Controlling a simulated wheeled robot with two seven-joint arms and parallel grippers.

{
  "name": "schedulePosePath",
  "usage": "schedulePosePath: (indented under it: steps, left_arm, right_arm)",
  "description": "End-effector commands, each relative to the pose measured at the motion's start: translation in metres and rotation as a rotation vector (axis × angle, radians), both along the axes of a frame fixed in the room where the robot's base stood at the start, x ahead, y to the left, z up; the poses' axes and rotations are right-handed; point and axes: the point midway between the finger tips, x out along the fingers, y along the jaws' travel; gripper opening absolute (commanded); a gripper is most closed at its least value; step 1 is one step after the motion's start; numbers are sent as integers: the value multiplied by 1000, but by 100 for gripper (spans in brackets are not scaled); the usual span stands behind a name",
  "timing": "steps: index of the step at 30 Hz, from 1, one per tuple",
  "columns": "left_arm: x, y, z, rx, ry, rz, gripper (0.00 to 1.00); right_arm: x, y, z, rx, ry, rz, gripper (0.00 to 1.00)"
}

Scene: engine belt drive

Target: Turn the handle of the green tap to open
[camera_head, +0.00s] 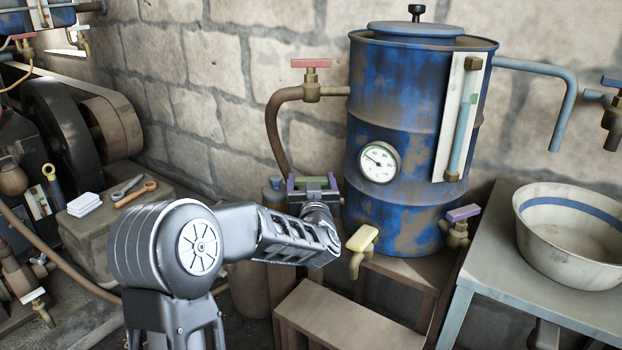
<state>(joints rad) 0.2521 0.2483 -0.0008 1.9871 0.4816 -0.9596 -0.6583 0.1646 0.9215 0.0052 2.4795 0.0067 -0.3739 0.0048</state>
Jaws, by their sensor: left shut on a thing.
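My left gripper (314,186) is in front of the wall, just left of the blue drum, with my arm reaching up to it from the lower left. It is shut on the green handle (314,181) of the green tap, which shows as a thin green strip between the fingers. The tap's body is hidden behind my gripper and wrist, so I cannot tell how far the handle is turned. My right gripper is not in view.
The rusty blue drum (403,125) carries a gauge (379,162). Nearby taps have red (311,63), yellow (362,237) and purple (463,212) handles. A bowl (570,262) sits on the table at right. A wooden stool (340,318) stands below my wrist. Machinery with a belt wheel (62,125) is at left.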

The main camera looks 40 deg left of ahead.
Motion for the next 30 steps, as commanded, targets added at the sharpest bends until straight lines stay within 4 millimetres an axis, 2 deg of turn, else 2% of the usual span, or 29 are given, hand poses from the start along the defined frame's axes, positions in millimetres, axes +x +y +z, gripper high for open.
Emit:
schedulePosePath:
  steps: [1, 8, 9, 12, 23, 30]
  left_arm:
    - [1, -2, 2, -2, 2, 10, 37]
    - [0, -1, 0, 0, 1, 17, 37]
    - [0, -1, 0, 0, 1, 17, 79]
    - [0, -1, 0, 0, 1, 17, 86]
    - [-4, -4, 1, -1, 2, 16, 86]
    - [-29, -26, 2, -2, 1, 15, 86]
  right_arm:
    - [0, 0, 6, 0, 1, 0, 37]
    - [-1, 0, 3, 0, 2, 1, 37]
    - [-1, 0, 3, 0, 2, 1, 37]
    - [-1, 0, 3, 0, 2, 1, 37]
    - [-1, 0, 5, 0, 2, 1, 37]
    - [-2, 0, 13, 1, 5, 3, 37]
